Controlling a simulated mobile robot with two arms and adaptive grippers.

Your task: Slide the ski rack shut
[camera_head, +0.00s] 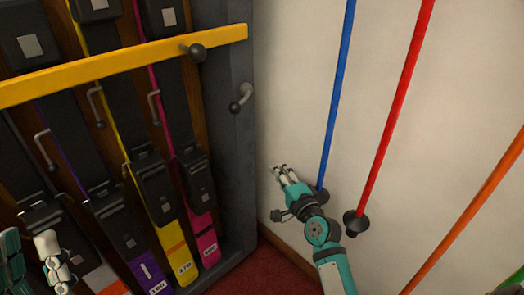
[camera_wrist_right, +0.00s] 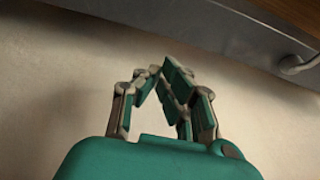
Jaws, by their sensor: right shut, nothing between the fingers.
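The ski rack (camera_head: 232,150) stands at left with a dark grey side post. A yellow bar (camera_head: 110,66) runs across the skis and its right end reaches over the post. A dark round knob (camera_head: 195,52) sticks out near that end. My right gripper (camera_head: 280,170) is shut and empty in front of the pale wall, right of the post and apart from bar and knob. Its closed fingers also show in the right wrist view (camera_wrist_right: 160,72). My left gripper (camera_head: 46,262) shows only partly at the lower left edge; its opening cannot be made out.
A metal hook (camera_head: 241,97) sits on the post below the bar's end. Several skis (camera_head: 172,242) stand in the rack, with smaller hooks between them. Blue (camera_head: 338,90), red (camera_head: 402,90) and orange (camera_head: 470,212) poles stand at right, near my right arm.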

